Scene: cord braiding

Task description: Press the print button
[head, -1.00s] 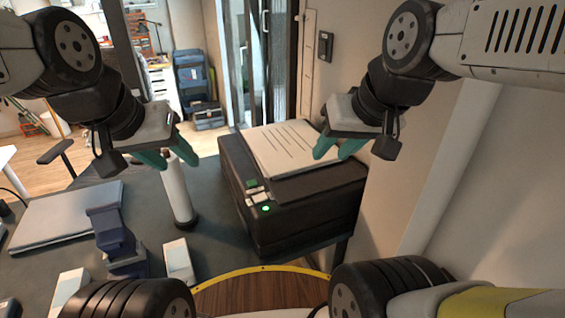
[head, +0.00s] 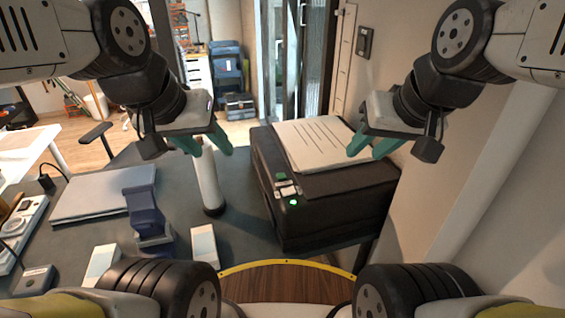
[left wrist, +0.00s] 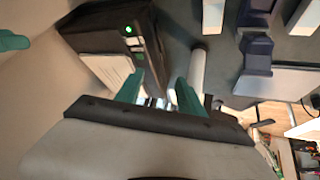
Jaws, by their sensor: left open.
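A black printer (head: 325,205) stands on the right end of the dark desk, with printed paper (head: 318,145) on its top. Its front left edge carries small buttons: a green one (head: 281,177), a pale one (head: 288,190) and a lit green round one (head: 294,202). The printer also shows upside down in the left wrist view (left wrist: 105,28). My left gripper (head: 212,148) is open and empty, in the air left of the printer, above a white cylinder (head: 207,180). My right gripper (head: 366,150) is over the printer's right side, its teal fingers apart and empty.
A closed laptop (head: 103,192), a dark blue stand (head: 147,218) and white blocks (head: 203,243) lie on the desk (head: 245,185) left of the printer. A wall (head: 430,190) stands close on the right. A chair armrest (head: 97,135) is behind the desk.

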